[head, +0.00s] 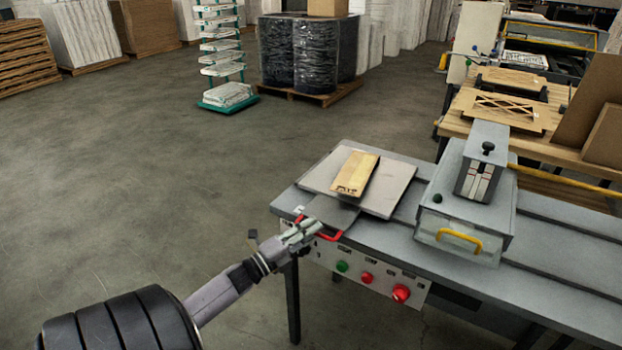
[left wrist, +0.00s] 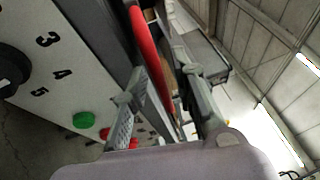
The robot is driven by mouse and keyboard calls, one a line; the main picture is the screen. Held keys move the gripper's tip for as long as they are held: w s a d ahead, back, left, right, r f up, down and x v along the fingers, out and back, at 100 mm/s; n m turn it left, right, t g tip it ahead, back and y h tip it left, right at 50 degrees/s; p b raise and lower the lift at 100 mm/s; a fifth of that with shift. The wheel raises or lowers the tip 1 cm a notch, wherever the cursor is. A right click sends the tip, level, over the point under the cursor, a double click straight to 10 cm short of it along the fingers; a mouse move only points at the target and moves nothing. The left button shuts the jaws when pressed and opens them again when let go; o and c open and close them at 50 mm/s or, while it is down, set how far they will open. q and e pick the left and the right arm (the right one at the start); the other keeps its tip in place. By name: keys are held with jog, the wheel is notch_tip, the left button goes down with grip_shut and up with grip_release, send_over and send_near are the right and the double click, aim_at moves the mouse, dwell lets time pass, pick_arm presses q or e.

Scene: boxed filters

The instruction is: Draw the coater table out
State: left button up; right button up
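The coater table is a flat grey plate (head: 398,192) on the left end of the grey machine bench, with a red handle (head: 329,237) at its front edge. My left gripper (head: 304,232) is at this handle in the head view. In the left wrist view the red bar (left wrist: 148,55) runs between the two fingers of the left gripper (left wrist: 165,85). The fingers stand apart, with a gap visible on the right finger's side. Whether the left finger touches the bar I cannot tell. My right gripper is not in view.
A panel (head: 372,276) with green and red buttons is below the front edge. The floor to the left is clear.

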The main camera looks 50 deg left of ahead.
pick_arm(q)
jog(key=shift+w+d, duration=0.1)
jog(key=shift+d, duration=0.1)
jog(key=v, duration=1.2)
jog(key=shift+f, duration=0.1)
